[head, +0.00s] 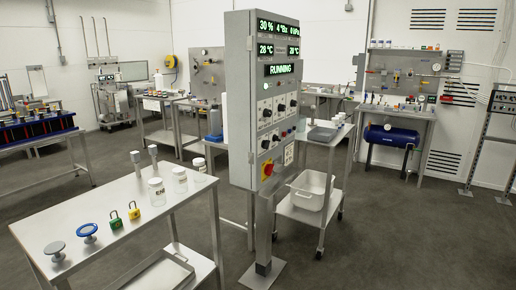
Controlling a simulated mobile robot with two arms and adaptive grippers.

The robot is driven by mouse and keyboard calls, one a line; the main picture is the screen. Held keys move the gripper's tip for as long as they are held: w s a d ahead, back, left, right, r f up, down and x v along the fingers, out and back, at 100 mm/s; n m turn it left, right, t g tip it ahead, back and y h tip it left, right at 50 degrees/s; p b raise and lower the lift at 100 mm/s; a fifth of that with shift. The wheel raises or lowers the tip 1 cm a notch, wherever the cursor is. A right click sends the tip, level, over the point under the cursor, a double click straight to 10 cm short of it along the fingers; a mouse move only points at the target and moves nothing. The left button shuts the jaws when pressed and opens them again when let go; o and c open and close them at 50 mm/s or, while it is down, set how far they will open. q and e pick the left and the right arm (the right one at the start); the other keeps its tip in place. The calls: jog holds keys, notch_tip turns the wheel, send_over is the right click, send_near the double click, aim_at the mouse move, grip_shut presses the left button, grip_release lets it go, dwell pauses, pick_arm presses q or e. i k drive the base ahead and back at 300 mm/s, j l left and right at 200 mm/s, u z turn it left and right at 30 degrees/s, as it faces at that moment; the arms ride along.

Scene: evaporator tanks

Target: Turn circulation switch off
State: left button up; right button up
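A grey control cabinet (238,130) stands upright on a post near the middle of the head view. Its displays (278,27) show 30 %, 4 °Bx, 0 kPa and two 28 °C readings. A green display (283,69) reads RUNNING. Several black rotary switches (267,113) sit on small plates below it. Their labels are too small to read, so I cannot tell which one is the circulation switch or how it is set. A red rotary handle on a yellow plate (267,169) is lower on the front. Neither gripper shows.
A metal table (110,195) at front left carries jars (157,191), padlocks (134,210) and round-topped fittings (55,250). A cart with a white bin (311,190) stands behind the cabinet. Open floor (385,240) lies at right.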

aim_at(266, 144)
jog(key=i+l+u, duration=0.1)
jog(key=i+u, duration=0.15)
jog(key=u, duration=0.2)
jog(key=i+l+u, duration=0.15)
jog(key=u, duration=0.25)
jog(key=i+l, duration=0.05)
